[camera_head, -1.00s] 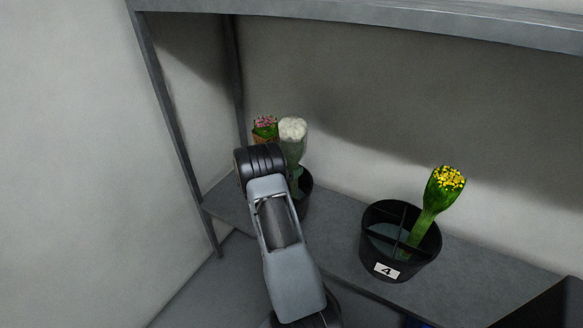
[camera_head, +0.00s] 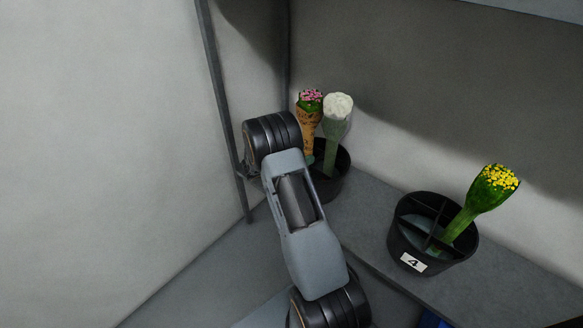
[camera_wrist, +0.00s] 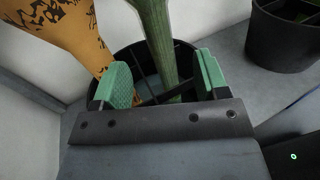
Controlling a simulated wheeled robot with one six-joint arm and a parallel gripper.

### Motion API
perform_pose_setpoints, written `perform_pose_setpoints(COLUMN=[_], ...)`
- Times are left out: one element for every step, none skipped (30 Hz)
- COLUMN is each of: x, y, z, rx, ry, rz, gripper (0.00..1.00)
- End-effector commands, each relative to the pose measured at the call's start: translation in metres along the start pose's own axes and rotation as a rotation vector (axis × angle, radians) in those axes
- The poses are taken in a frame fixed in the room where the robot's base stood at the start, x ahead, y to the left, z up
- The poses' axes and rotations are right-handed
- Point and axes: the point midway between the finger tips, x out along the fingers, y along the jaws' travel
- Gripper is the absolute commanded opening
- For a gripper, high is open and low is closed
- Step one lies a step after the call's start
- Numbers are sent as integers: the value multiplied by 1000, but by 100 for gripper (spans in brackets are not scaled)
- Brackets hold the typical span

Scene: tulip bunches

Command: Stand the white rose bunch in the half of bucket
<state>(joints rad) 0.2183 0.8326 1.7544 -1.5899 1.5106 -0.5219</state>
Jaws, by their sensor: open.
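The white rose bunch (camera_head: 338,112), in a pale green wrap, stands upright in the rear black bucket (camera_head: 341,184). A pink bunch (camera_head: 311,103) in a patterned orange wrap stands beside it. In the wrist view, my gripper (camera_wrist: 160,88) is open, its green fingertips on either side of a green wrapped stem (camera_wrist: 158,45), most likely the white bunch's. I see gaps at both sides of the stem. The orange wrap (camera_wrist: 60,32) is outside the left finger. The head view hides my fingertips. The bucket labelled 4 (camera_head: 412,262) has crossed dividers, with a yellow bunch (camera_head: 490,190) leaning right in it.
Both buckets stand on a grey shelf (camera_head: 375,222) against the wall. A metal post (camera_head: 222,100) rises left of my arm. Another dark bucket (camera_wrist: 282,42) shows at the upper right of the wrist view. The shelf between the buckets is clear.

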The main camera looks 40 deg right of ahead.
Motion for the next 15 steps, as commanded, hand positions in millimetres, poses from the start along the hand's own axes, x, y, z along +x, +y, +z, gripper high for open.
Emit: perform_pose_setpoints(x=[-6,-10,-15,-20,-27,-37,-45,-54,-68,-78,-88,-103,-114,-125,-140], y=[-5,-11,-19,-27,-36,-49,-59,-70,-84,-95,-106,-119,-128,-138,-149], z=[11,17,25,32,39,48,53,58,64,68,71,76,78,80,83], rx=[40,69,118,161,207,276,331,387,463,520,577,652,705,756,823], ry=[36,66,115,159,208,279,336,396,477,537,597,678,737,796,872], rz=[-20,-39,-69,-96,-125,-166,-200,-234,-282,-318,-356,-404,-441,-479,-528], gripper=[68,68,68,68,68,68,68,68,68,68,68,68,68,68,68])
